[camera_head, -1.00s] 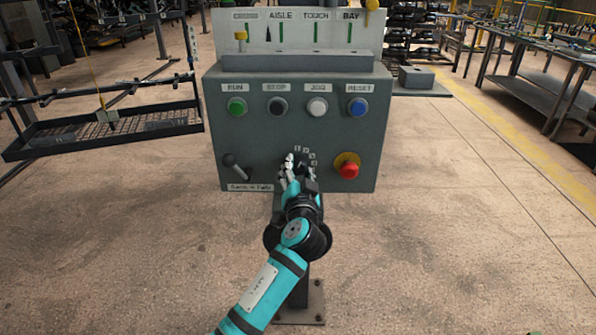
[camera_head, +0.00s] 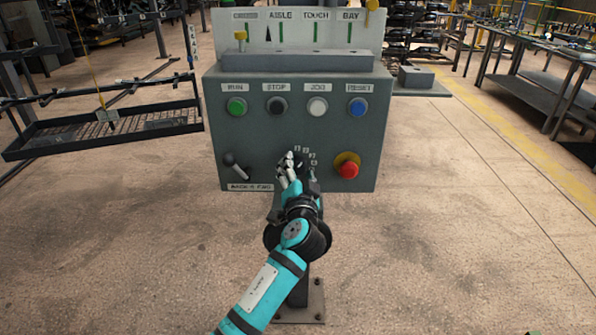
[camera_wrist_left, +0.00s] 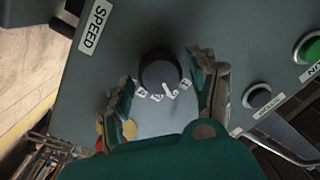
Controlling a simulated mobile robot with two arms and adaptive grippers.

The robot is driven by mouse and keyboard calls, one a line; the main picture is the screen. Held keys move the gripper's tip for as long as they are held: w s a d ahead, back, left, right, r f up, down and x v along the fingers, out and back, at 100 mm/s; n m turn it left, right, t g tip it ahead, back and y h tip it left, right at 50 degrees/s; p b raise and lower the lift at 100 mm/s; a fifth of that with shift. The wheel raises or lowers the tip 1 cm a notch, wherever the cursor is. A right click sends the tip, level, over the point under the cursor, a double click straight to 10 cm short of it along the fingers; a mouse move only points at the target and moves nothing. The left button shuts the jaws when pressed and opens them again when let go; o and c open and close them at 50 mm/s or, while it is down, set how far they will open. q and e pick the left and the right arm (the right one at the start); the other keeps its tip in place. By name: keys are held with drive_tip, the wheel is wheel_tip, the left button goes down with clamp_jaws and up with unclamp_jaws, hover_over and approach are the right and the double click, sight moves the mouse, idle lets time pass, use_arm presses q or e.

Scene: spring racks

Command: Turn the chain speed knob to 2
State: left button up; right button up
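The chain speed knob (camera_wrist_left: 160,72) is a round black knob on the grey control panel (camera_head: 235,135). In the left wrist view, small white number tags (camera_wrist_left: 156,96) curve along its lower side; I cannot read its setting. My left gripper (camera_head: 290,165) is at the lower middle of the panel and hides most of the knob in the head view. In the left wrist view my left gripper (camera_wrist_left: 163,75) has its fingers apart, one on each side of the knob, with narrow gaps visible. A SPEED label (camera_wrist_left: 95,27) is at the upper left. My right gripper is not in view.
A red emergency button (camera_head: 348,170) sits right of my gripper, and a black lever (camera_head: 235,168) left of it. Above are green (camera_head: 236,107), black (camera_head: 277,106), white (camera_head: 317,107) and blue (camera_head: 358,106) buttons. A hanging rack (camera_head: 100,130) is at left.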

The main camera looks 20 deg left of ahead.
use_arm(q)
drive_tip(key=shift+o, duration=0.3)
drive_tip(key=shift+s+d+f, duration=0.1)
drive_tip(key=shift+s+d, duration=0.05)
drive_tip(key=shift+s, duration=0.2)
drive_tip(key=v, duration=1.1)
drive_tip(key=shift+s, duration=0.15)
